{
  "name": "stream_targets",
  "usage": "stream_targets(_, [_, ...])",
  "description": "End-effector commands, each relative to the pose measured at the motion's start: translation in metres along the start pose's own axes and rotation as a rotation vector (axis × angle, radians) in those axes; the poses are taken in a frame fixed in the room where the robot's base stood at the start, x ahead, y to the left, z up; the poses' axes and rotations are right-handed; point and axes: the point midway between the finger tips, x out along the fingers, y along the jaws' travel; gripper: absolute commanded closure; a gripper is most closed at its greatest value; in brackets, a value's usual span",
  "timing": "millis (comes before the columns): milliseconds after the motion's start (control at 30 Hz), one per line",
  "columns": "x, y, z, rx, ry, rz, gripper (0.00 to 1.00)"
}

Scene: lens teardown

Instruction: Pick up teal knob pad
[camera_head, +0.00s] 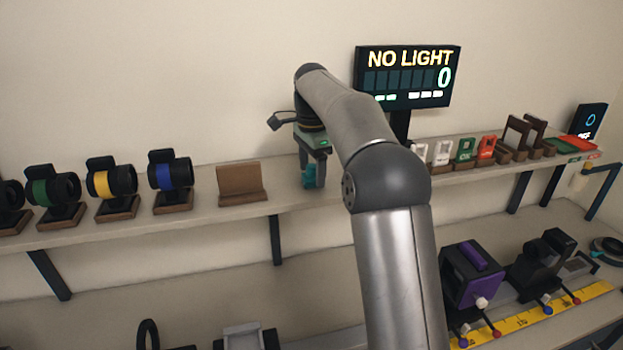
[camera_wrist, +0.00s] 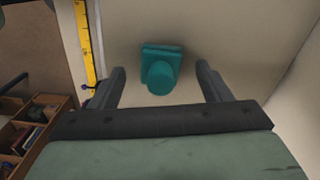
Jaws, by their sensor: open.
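The teal knob pad (camera_wrist: 161,70) stands on the shelf, with a square base and a round knob facing the wrist camera. In the head view the teal pad (camera_head: 310,176) shows partly between my fingers. My gripper (camera_head: 313,178) points down over the shelf. In the wrist view my gripper (camera_wrist: 160,80) is open, with one finger on each side of the pad and a visible gap on both sides. Whether the fingertips reach down to the pad's height is hard to tell.
The upper shelf (camera_head: 285,200) holds camera-like items with green, yellow (camera_head: 101,184) and blue (camera_head: 164,174) rings and a brown wooden stand (camera_head: 240,184) left of my gripper. A display reading NO LIGHT (camera_head: 407,76) stands to the right. A yellow ruler (camera_head: 540,312) lies on the lower bench.

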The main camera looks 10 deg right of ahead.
Motion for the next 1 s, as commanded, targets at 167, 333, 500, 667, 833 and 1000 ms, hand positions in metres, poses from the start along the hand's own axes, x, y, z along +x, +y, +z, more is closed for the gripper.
stream_targets(167, [0.0133, 0.0003, 0.0000, 0.000, 0.000, -0.001, 0.29])
stream_targets(333, [0.0138, 0.0001, 0.0001, -0.001, 0.000, -0.002, 0.29])
stream_targets(500, [0.0137, 0.0001, 0.0001, -0.001, 0.000, -0.002, 0.68])
stream_targets(667, [0.0136, 0.0001, 0.0002, -0.001, 0.000, -0.002, 0.77])
stream_targets(833, [0.0131, 0.0001, 0.0002, -0.001, 0.000, -0.002, 0.77])
stream_targets(1000, [0.0056, -0.0005, 0.0002, -0.001, 0.000, -0.003, 0.77])
